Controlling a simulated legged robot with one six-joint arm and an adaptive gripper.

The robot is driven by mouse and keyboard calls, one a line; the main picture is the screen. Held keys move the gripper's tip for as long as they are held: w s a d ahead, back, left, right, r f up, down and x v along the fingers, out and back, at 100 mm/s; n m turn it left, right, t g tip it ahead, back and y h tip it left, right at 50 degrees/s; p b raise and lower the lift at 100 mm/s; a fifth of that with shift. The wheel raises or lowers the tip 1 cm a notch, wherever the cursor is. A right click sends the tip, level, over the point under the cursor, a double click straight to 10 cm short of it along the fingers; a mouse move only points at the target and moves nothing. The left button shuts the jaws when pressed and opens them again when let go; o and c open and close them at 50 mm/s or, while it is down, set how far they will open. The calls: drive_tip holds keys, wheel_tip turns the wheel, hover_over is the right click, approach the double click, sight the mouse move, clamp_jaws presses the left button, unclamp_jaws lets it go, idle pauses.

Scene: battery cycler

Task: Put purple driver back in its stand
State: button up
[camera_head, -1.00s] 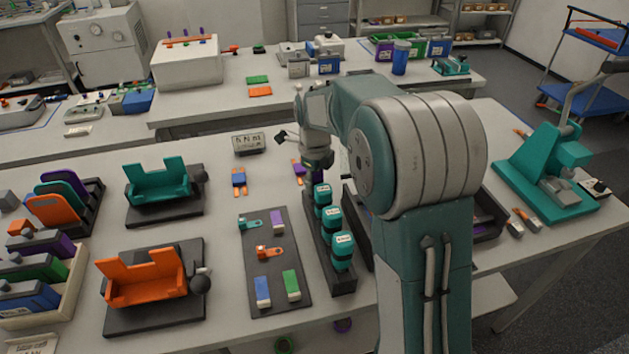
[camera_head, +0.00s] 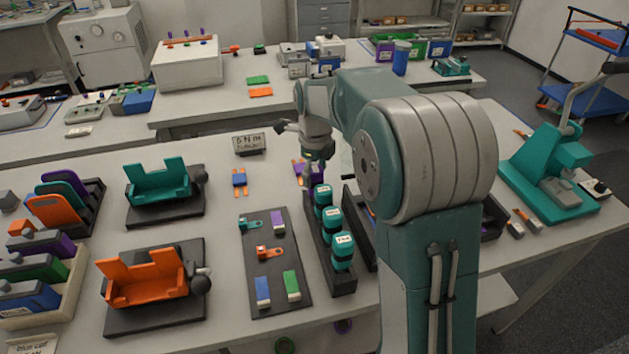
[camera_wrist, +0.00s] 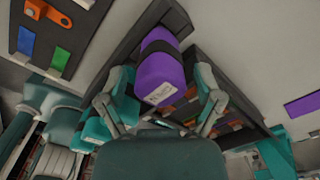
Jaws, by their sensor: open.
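The purple driver (camera_wrist: 168,75), with a dark band and a pale label, lies between the two spread fingers of my gripper (camera_wrist: 163,80) in the wrist view. In the head view, purple shows just beneath my gripper (camera_head: 315,160), at the far end of the dark stand (camera_head: 343,284). Teal drivers (camera_head: 331,219) stand in a row in that stand. My gripper is open, with a finger on each side of the purple driver. The driver's lower end is hidden, so I cannot tell how deep it sits.
A dark mat (camera_head: 268,290) with small coloured parts lies left of the stand. A dark tray (camera_head: 357,232) is close on its right, partly behind my arm. A small sign (camera_head: 249,144) and a blue and orange part (camera_head: 239,180) are to the left of my gripper.

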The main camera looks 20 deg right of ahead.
wheel_tip(320, 180, up, 9)
drive_tip(key=shift+f, duration=0.1)
drive_tip(key=shift+s+r+n, duration=0.3)
drive_tip(key=shift+s+r, duration=0.05)
drive_tip(key=shift+r, duration=0.15)
drive_tip(key=s+r+n+t, duration=0.3)
drive_tip(key=s+r+n, duration=0.1)
drive_tip(key=s+n, duration=0.95)
drive_tip(key=s+f+n+t, duration=0.2)
drive_tip(key=s+f+n, duration=0.3)
drive_tip(key=s+n, duration=0.8)
drive_tip(key=shift+s+f+t, duration=0.15)
drive_tip(key=shift+s+t, duration=0.15)
drive_tip(key=shift+s, duration=0.15)
